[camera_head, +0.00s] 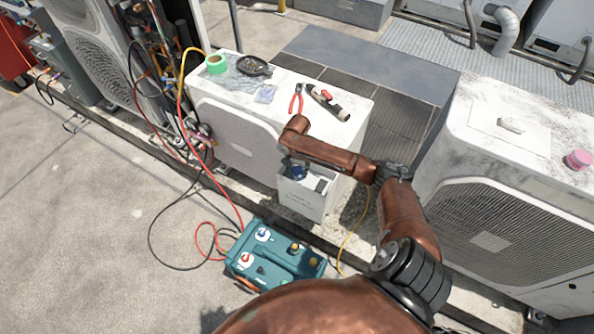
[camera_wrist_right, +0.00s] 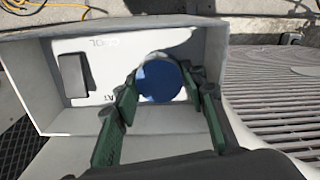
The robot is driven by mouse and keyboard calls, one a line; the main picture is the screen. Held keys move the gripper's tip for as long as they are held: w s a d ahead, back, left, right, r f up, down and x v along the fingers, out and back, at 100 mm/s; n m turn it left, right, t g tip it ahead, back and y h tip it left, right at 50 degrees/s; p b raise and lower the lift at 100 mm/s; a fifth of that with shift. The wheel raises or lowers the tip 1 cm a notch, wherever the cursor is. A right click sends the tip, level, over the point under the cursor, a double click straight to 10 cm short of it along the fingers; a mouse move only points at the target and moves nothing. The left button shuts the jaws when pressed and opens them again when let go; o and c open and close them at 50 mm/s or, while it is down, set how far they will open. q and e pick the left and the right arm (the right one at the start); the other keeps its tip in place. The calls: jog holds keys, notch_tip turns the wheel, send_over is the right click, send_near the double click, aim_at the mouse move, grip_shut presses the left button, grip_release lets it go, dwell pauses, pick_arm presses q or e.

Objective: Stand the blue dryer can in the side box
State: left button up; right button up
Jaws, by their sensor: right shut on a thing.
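The blue dryer can (camera_wrist_right: 158,82) shows as a round blue end between the green-padded fingers of my right gripper (camera_wrist_right: 160,92), which is shut on it. In the head view the right gripper (camera_head: 292,166) is over the white side box (camera_head: 302,200), and a little blue of the can shows there. The box also shows in the wrist view (camera_wrist_right: 75,120), open toward the camera, with the can within its outline. I cannot tell whether the can touches the box floor. My left gripper is not in view.
A dark block (camera_wrist_right: 73,75) is inside the box, left of the can. A condenser (camera_head: 235,140) stands behind the box, with red pliers (camera_head: 296,98), green tape (camera_head: 216,64) and a dark dish (camera_head: 254,66) on top. A teal pump unit (camera_head: 273,257) and hoses lie in front.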

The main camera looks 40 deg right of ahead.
aim_at(297, 171)
jog(key=o, duration=0.9)
jog(key=shift+f, duration=0.1)
pick_arm(q)
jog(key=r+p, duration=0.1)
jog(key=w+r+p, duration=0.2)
jog(key=p, duration=0.1)
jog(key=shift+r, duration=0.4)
pick_arm(e)
notch_tip(297, 171, up, 12)
jog(key=shift+r, duration=0.15)
